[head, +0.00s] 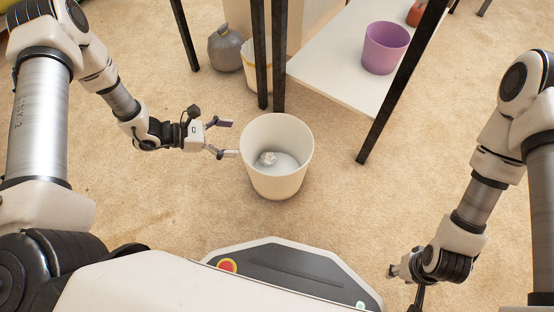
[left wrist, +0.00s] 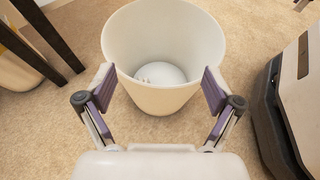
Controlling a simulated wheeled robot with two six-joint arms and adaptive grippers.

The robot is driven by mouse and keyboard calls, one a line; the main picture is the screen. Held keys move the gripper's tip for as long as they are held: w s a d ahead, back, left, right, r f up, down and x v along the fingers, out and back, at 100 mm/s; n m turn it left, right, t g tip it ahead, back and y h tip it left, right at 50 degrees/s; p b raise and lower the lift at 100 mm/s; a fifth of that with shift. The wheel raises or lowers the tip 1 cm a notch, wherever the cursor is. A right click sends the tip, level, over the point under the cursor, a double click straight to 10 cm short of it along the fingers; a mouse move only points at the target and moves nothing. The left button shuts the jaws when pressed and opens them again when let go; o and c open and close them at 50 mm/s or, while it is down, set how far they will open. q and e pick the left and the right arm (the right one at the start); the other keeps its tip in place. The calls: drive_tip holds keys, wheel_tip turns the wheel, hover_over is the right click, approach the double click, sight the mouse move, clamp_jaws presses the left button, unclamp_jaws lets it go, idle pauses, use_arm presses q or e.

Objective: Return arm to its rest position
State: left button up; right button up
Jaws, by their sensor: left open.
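My left gripper (head: 228,138) is open and empty, just left of a white bin (head: 277,185) on the carpet in the head view. In the left wrist view its two fingers (left wrist: 159,92) are spread apart with the bin (left wrist: 165,100) between and beyond them. A small crumpled white thing (head: 267,158) lies on the bin's floor. My right arm hangs at the right of the head view. Its gripper (head: 405,285) is partly in view at the lower right, and its fingers cannot be made out clearly.
A white shelf (head: 325,70) with black legs stands behind the bin and holds a purple bin (head: 385,48). A grey bag (head: 226,48) and another white bin (head: 249,66) stand at the back.

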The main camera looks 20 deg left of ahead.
idle(0.3)
use_arm(q)
drive_tip(key=s+d+r+m+g+p, duration=0.1)
drive_tip(key=s+d+m+g+p, duration=0.15)
drive_tip(key=s+d+g, duration=0.35)
drive_tip(key=s+d+r+m+g+p, duration=0.1)
drive_tip(key=s+d+m+g+p, duration=0.2)
drive_tip(key=s, duration=0.6)
drive_tip(key=s+a+f+m+g+y, duration=0.1)
drive_tip(key=s+a+m+g+y, duration=0.1)
drive_tip(key=s+a+m+y, duration=0.4)
drive_tip(key=s+a+f+m+g+y, duration=0.1)
drive_tip(key=s+a+f+m+y, duration=0.1)
drive_tip(key=s+a+m+y, duration=0.4)
drive_tip(key=w+d+r+m+t+p, duration=0.2)
drive_tip(key=w+d+m+t+p, duration=0.15)
drive_tip(key=w+m+t, duration=0.2)
wheel_tip(320, 180, up, 35)
drive_tip(key=p, duration=3.5)
drive_tip(key=shift+a, duration=0.2)
